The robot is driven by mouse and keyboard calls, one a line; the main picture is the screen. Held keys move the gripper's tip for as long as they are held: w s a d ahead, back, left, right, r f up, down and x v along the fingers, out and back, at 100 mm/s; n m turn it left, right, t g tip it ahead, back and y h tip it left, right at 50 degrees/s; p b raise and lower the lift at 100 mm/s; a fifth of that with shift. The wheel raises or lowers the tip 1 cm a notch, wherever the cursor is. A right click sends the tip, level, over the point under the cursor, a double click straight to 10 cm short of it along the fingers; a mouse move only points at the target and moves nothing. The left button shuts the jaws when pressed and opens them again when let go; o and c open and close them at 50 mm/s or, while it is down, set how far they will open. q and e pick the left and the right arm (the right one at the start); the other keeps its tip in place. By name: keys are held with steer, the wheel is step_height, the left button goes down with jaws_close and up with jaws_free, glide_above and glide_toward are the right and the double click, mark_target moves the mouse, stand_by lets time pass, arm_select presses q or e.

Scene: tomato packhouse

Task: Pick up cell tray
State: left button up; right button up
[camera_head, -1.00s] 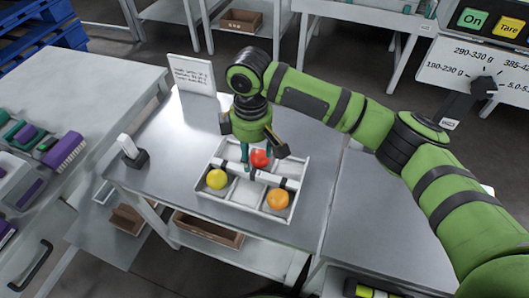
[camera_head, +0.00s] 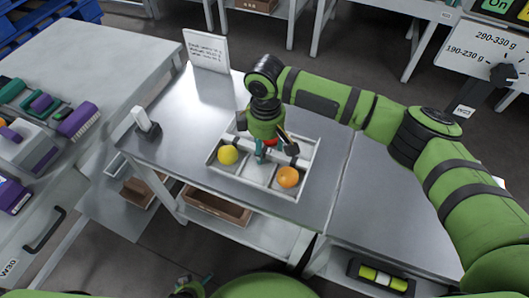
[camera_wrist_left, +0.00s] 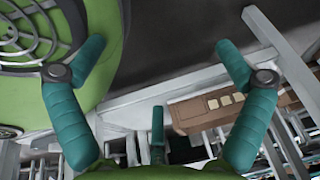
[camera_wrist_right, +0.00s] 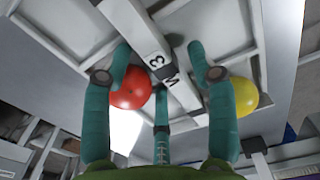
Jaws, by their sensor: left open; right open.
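The cell tray (camera_head: 247,183) is a white, divided tray on the metal table. A yellow tomato (camera_head: 228,155) sits in a left cell and an orange one (camera_head: 288,177) in a front right cell. A red tomato (camera_wrist_right: 132,88) shows in the right wrist view, mostly hidden by my gripper in the head view. My left gripper (camera_wrist_left: 160,60) is open and empty, away from the tray.
The metal table (camera_head: 180,130) is clear around the tray. A sign (camera_head: 206,52) stands at its back and a small white-and-black device (camera_head: 146,122) at its left. A bench (camera_head: 75,60) with purple and green items lies left. Brown boxes (camera_head: 218,206) are on the shelf below.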

steer(key=shift+f, duration=0.1)
steer(key=shift+c, duration=1.2)
steer(key=shift+s, duration=0.1)
jaws_close()
arm_select(q)
steer(key=shift+s+d, duration=0.2)
steer(key=shift+s, duration=0.4)
steer(key=shift+s+d, duration=0.2)
steer(key=shift+s, duration=0.4)
steer(key=shift+w, duration=0.15)
